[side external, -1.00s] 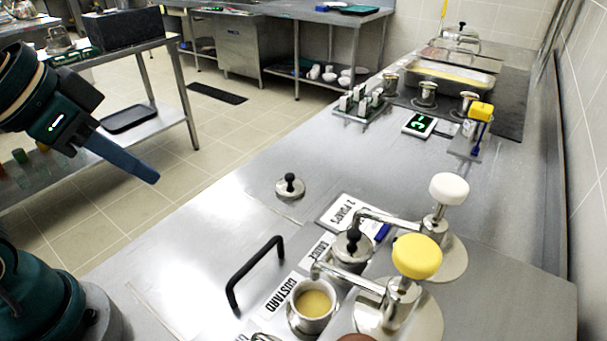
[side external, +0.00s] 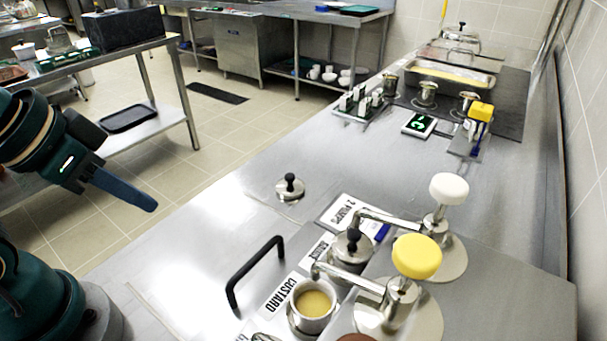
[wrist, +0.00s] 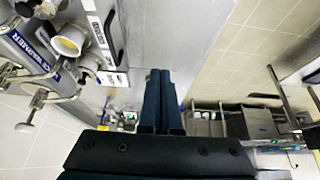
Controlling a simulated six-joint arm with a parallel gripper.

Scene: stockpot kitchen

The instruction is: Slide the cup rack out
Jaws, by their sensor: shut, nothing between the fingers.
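The cup rack (side external: 262,302) is a flat labelled tray with a black bar handle (side external: 254,272) at its front edge, low in the middle of the side view. A cup of yellow custard (side external: 313,304) and a lidded metal pot (side external: 352,248) stand in it. The rack also shows at upper left in the wrist view (wrist: 114,78), with its dark handle (wrist: 110,27). My gripper (side external: 152,206) is shut and empty, in the air left of the handle and clear of it. Its blue fingers show together in the wrist view (wrist: 160,72).
Yellow-topped (side external: 417,256) and white-topped (side external: 449,188) pump dispensers stand right of the rack. A small lid with a black knob (side external: 290,187) lies on the steel counter (side external: 235,215) beyond the handle. The counter left of the handle is clear.

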